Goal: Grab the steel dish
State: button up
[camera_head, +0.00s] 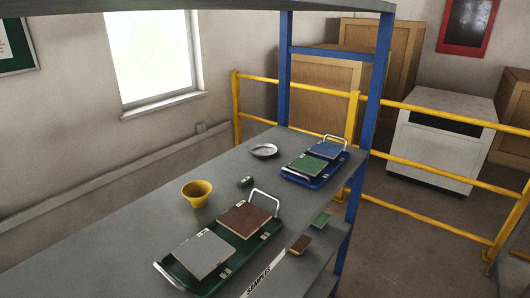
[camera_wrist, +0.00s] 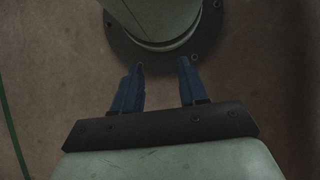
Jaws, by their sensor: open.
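The steel dish (camera_head: 264,150) is a small, shallow, round metal dish. It lies on the grey shelf top towards the back, left of the blue tray, in the head view. Nothing covers it. My gripper (camera_wrist: 162,72) shows only in the wrist view, with its two blue fingers apart and nothing between them. It points at the floor and at my own round base. The dish is not in the wrist view, and my gripper is not in the head view, so I cannot tell the distance between them.
A yellow bowl (camera_head: 196,194) and a small dark block (camera_head: 246,182) stand nearer than the dish. A green tray (camera_head: 178,270) and a blue tray (camera_head: 314,181) hold tiles and have raised handles. A blue post (camera_head: 376,90) and an upper shelf (camera_head: 230,4) frame the space.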

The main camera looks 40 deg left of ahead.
dwell(0.4)
jog(key=c, duration=0.5)
